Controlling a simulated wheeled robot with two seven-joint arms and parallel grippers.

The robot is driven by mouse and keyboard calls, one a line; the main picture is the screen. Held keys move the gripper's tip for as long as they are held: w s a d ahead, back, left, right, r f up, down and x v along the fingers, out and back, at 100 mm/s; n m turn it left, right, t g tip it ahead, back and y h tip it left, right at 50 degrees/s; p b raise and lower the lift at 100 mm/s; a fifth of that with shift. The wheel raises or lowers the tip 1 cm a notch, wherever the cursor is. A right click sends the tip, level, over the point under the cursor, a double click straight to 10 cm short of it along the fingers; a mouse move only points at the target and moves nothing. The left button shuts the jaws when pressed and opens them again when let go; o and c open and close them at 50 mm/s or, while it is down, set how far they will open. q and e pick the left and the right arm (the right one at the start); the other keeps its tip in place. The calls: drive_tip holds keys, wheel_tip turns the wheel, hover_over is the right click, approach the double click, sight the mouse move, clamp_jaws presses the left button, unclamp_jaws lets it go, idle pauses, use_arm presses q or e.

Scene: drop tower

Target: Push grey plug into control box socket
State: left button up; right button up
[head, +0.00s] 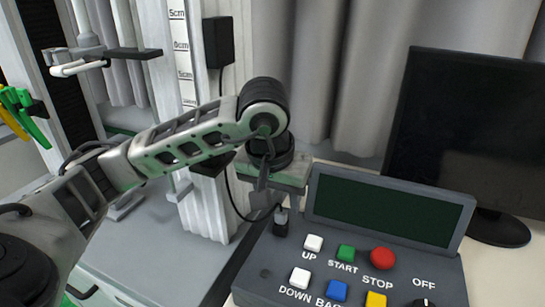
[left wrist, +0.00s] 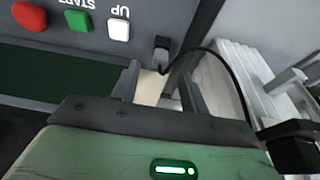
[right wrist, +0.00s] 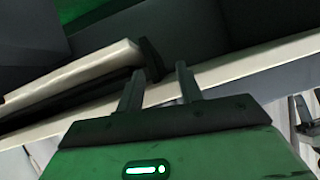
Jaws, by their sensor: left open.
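The grey plug (head: 282,222) stands at the upper left of the control box (head: 456,287), with a black cable leaving its top. How deep it sits in a socket I cannot tell. In the left wrist view the plug (left wrist: 161,54) shows just beyond the fingertips, near the UP button. My left gripper (head: 262,178) is above and behind the plug in the head view, partly hidden by its own wrist. Its fingers (left wrist: 160,82) are apart with nothing between them. My right gripper (right wrist: 158,74) shows only in the right wrist view, open and empty.
The cable (head: 232,200) runs up to a black adapter (head: 218,42) on the white tower (head: 184,60). The box has a tilted dark green screen (head: 383,211) and several coloured buttons. A black monitor (head: 470,130) stands behind on the right. Green and yellow clips (head: 22,115) hang far left.

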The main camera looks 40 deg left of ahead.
use_arm(q)
drive_tip(key=p+v, duration=0.2)
drive_tip(key=v, duration=1)
drive_tip(key=shift+p, duration=0.3)
use_arm(e)
drive_tip(key=shift+s+r, duration=0.1)
drive_tip(key=shift+r, duration=0.1)
use_arm(q)
drive_tip(key=shift+w, duration=0.1)
use_arm(e)
drive_tip(key=shift+d, duration=0.1)
drive_tip(key=shift+r, duration=0.1)
